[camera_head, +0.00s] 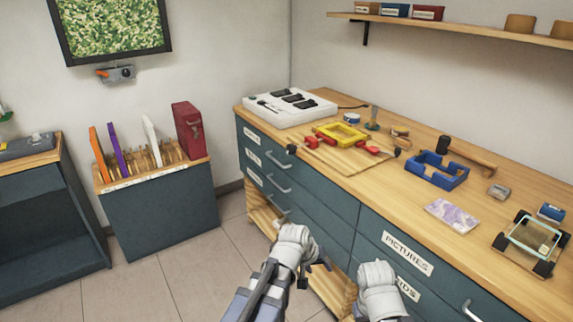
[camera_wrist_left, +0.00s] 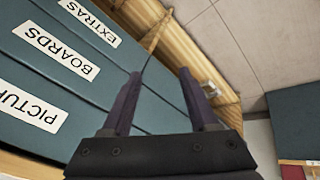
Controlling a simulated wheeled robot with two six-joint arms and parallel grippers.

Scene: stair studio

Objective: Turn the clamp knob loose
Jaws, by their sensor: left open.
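A wooden board (camera_head: 350,160) on the workbench carries red clamps (camera_head: 320,142) beside a yellow frame (camera_head: 341,133). Dark round knobs show at its two ends, a left knob (camera_head: 291,149) and a right knob (camera_head: 396,152). I cannot tell which one is the clamp knob or how tight it is. My left gripper (camera_head: 325,266) is low in front of the drawers, well below the bench top and apart from the clamps. In the left wrist view its two purple fingers (camera_wrist_left: 160,78) are spread and nothing is between them. My right arm shows beside it, but its gripper is not visible.
The workbench (camera_head: 468,249) has labelled drawers with metal handles (camera_head: 279,187). A blue frame (camera_head: 437,171), a mallet (camera_head: 465,154) and a white tray (camera_head: 291,110) are on top. A shelf (camera_head: 480,31) hangs above. A rack cabinet (camera_head: 158,216) stands left; the floor between is clear.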

